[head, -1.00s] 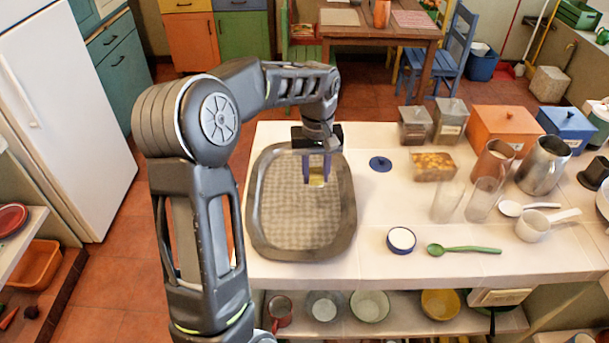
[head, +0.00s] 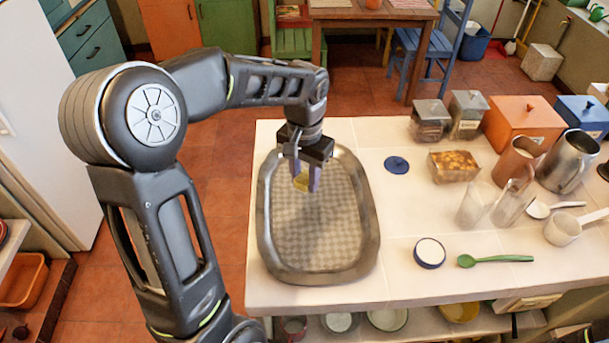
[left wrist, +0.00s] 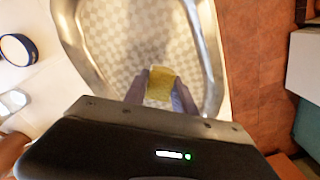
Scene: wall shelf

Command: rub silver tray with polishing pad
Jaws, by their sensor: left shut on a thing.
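The silver tray (head: 322,265) lies on the left end of the white shelf top, a large oval with a raised rim and a checkered tarnished-looking floor. It also shows in the left wrist view (left wrist: 97,68). My left gripper (head: 306,184) is over the upper left part of the tray, pointing down. It is shut on the yellow polishing pad (left wrist: 161,83), which sits between the two fingers. In the head view the pad (head: 301,182) is partly hidden by the fingers. I cannot tell whether the pad touches the tray. My right gripper is not in view.
Right of the tray are a blue lid (head: 396,165), a small blue-rimmed bowl (head: 430,252) and a green spoon (head: 495,260). Canisters, a food container (head: 453,167), glasses and a metal pitcher (head: 568,163) stand farther right. Bowls sit on a lower shelf.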

